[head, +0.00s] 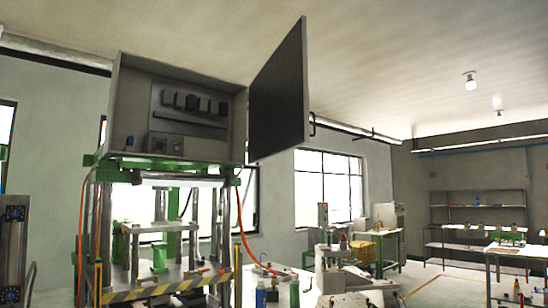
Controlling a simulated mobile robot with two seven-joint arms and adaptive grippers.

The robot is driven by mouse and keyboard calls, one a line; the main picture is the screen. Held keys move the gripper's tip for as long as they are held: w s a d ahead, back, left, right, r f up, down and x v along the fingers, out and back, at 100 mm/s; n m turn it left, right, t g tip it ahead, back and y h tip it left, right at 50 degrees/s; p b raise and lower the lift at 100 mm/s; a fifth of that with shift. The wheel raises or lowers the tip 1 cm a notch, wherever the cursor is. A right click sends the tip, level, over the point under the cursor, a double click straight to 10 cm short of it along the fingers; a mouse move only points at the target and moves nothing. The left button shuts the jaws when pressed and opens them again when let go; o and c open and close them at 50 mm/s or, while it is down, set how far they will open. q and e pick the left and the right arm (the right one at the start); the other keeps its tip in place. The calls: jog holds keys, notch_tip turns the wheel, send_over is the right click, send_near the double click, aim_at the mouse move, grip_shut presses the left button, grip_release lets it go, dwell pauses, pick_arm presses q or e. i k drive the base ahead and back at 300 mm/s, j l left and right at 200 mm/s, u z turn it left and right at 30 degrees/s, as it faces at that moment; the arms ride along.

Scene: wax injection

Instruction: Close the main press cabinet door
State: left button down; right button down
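The press cabinet (178,72) is a grey box on top of the press's green frame, left of centre in the head view. Its front is open, showing dark components on the back panel. The cabinet door (278,95) is a dark flat panel at the cabinet's right side, swung wide open. A small dark handle (312,125) shows at the door's right edge. Neither of my grippers shows in this view.
Below the cabinet stands the press with metal columns (222,220), orange hoses and a yellow-black striped bar (165,289). A smaller white machine (340,265) stands right of it. Shelves (477,207) and worktables are farther right. Floor (430,285) shows between them.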

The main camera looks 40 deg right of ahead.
aim_at(279, 115)
jog(key=i+z, duration=0.35)
jog(key=i, duration=1.35)
